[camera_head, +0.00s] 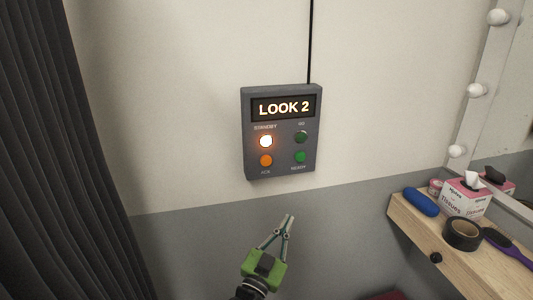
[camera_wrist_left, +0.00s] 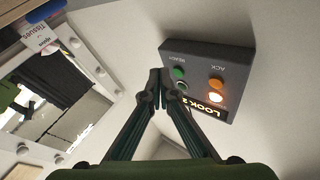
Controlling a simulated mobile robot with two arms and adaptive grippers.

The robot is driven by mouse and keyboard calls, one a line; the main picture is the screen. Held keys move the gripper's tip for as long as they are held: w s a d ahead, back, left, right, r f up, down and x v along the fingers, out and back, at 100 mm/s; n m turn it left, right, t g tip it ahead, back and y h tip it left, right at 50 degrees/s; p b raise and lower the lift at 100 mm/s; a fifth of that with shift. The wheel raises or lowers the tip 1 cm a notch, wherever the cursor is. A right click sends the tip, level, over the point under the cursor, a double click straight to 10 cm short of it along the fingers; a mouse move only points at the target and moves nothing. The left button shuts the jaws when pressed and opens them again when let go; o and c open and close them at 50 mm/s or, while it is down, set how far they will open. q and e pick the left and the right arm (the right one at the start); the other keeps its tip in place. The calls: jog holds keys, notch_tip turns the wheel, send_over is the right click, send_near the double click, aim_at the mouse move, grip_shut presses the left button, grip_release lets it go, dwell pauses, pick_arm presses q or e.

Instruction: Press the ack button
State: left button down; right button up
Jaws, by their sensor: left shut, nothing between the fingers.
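The grey cue panel (camera_head: 282,131) hangs on the wall, and its display reads LOOK 2. The orange ACK button (camera_head: 265,160) is at the panel's lower left, below the brightly lit STANDBY light (camera_head: 266,141). The green READY button (camera_head: 300,156) is at lower right. My left gripper (camera_head: 289,217) is shut and empty, below the panel and apart from it. In the left wrist view the ACK button (camera_wrist_left: 216,82) shows to the right of the shut fingertips (camera_wrist_left: 159,76). My right gripper is not in view.
A wooden shelf (camera_head: 470,268) at right holds a tissue box (camera_head: 465,197), a blue roll (camera_head: 421,202), black tape (camera_head: 462,234) and a purple brush (camera_head: 508,246). A mirror with bulbs stands behind. A dark curtain (camera_head: 62,150) hangs at left. The wall around the panel is clear.

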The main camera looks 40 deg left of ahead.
aim_at(266, 161)
pick_arm(q)
notch_tip(266, 161, up, 13)
jog(key=s+a+t+y+p, duration=0.1)
jog(key=s+a+t+y, duration=0.1)
jog(key=shift+f+n, duration=0.15)
jog(key=shift+n, duration=0.25)
jog(key=w+a+b, duration=0.1)
jog(key=w+a, duration=0.1)
jog(key=a, duration=0.1)
jog(key=w+a+b, duration=0.2)
jog(key=w+a, duration=0.1)
jog(key=shift+w+a, duration=0.3)
dwell(0.4)
jog(key=shift+w+a, duration=0.1)
dwell(0.6)
jog(key=shift+w+a+f, duration=0.1)
jog(key=shift+w+a, duration=0.05)
jog(key=shift+a, duration=0.05)
